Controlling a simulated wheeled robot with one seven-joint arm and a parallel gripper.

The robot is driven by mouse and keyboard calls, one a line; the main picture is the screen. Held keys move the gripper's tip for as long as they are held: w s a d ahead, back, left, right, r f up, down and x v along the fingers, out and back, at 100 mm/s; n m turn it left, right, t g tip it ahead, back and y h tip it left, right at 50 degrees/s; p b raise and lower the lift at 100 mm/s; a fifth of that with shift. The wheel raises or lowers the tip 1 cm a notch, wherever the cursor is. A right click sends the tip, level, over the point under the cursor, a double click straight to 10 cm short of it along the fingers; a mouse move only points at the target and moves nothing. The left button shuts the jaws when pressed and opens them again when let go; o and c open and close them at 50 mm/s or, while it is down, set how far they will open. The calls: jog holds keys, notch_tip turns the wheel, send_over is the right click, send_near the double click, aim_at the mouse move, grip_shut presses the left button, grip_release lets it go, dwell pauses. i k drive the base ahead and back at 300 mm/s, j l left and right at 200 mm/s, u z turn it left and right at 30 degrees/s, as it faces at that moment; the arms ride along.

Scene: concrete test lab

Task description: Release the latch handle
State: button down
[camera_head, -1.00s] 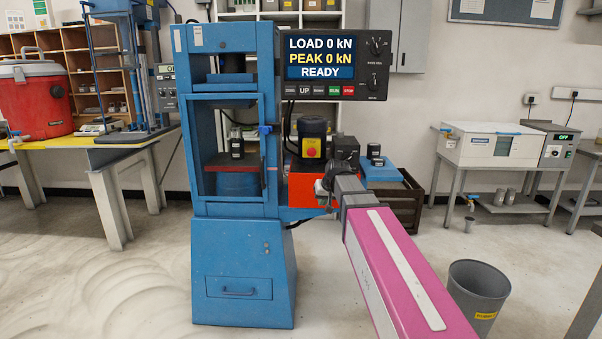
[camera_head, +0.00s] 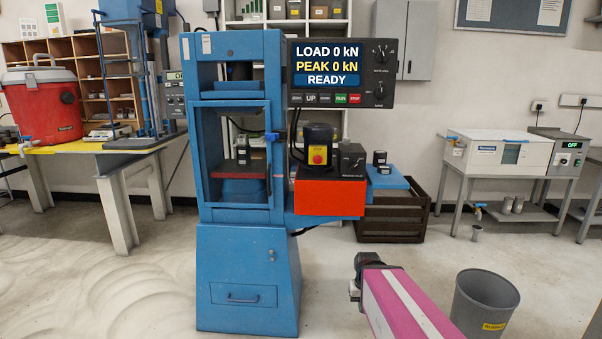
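The blue press (camera_head: 248,265) stands left of centre, with a framed chamber in its upper half. A small bright-blue latch handle (camera_head: 271,136) shows at the right edge of the chamber front; its exact position is too small to read. Inside, a dark cylinder with a pale mark (camera_head: 243,150) stands upright on a red plate (camera_head: 236,171). My gripper (camera_head: 355,279) is at the lower right, well below and right of the latch handle and apart from the press. Its fingers are small and seen from behind, so their opening is unclear.
A display box (camera_head: 341,74) reading READY juts from the press's upper right. Below it, an orange-red unit (camera_head: 329,196) sticks out. A grey bin (camera_head: 484,303) stands right of my arm. A dark crate (camera_head: 398,216) is behind. Floor before the press is clear.

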aim_at(272, 137)
jog(key=j+u, duration=0.15)
jog(key=u, duration=1.45)
jog(key=i+j, duration=0.2)
jog(key=i, duration=0.15)
